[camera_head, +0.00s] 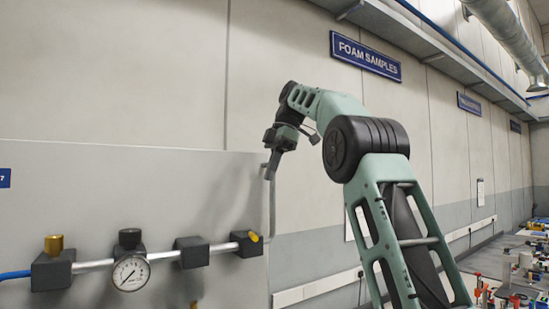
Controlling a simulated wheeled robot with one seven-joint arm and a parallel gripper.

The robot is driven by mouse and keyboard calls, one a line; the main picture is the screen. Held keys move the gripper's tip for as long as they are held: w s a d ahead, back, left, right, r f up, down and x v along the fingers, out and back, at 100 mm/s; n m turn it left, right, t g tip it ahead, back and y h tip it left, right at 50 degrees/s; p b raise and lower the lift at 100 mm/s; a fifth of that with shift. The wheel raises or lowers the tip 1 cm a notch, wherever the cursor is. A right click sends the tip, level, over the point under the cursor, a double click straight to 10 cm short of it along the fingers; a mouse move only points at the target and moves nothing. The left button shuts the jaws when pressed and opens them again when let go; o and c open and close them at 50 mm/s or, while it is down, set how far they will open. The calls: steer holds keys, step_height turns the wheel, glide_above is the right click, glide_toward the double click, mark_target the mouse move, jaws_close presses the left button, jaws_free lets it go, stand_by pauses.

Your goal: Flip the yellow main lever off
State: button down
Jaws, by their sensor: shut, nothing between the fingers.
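A small yellow lever (254,237) shows on the rightmost black block (244,245) of the pipe line, near the right edge of the grey panel (120,185). It is small, and its exact setting is hard to tell. My gripper (269,174) points downward, shut and empty, in front of the panel's upper right edge. In the picture it is above the yellow lever and slightly to its right, clearly apart from it.
A grey pipe (150,257) joins several black blocks. A brass knob (54,244) tops the left block. A round gauge (131,272) sits below a black knob (129,238). A blue hose (15,275) enters at left. Cluttered benches (510,270) stand far right.

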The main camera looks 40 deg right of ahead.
steer(key=p+v, duration=0.1)
steer(key=v, duration=0.1)
steer(key=shift+d+r, duration=0.1)
steer(key=shift+r, duration=0.15)
stand_by(0.5)
